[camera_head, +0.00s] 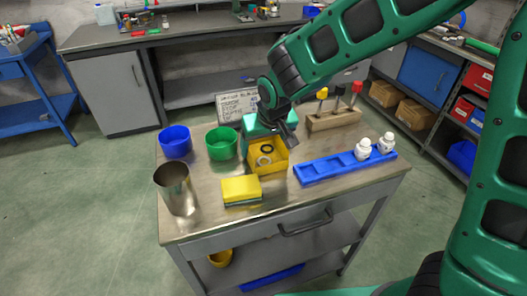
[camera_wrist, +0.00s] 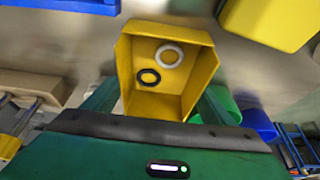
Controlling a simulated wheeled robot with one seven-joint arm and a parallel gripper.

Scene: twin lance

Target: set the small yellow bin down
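The small yellow bin (camera_head: 280,160) is at the middle of the grey workbench (camera_head: 300,205), in front of my gripper (camera_head: 268,140). In the wrist view the bin (camera_wrist: 190,90) is seen from above, open side up, with a white ring and a black ring lying inside. My gripper's green fingers stand at either side of the bin's near end and appear closed on its walls. The gap under the bin is hidden, so I cannot tell whether it touches the worktop.
A yellow sponge (camera_head: 241,190), green bowl (camera_head: 222,145), blue bowl (camera_head: 175,142) and metal cup (camera_head: 176,190) stand left of the bin. A blue tray (camera_head: 325,170) with white bottles and a wooden holder (camera_head: 333,121) stand right. Bare worktop lies in front.

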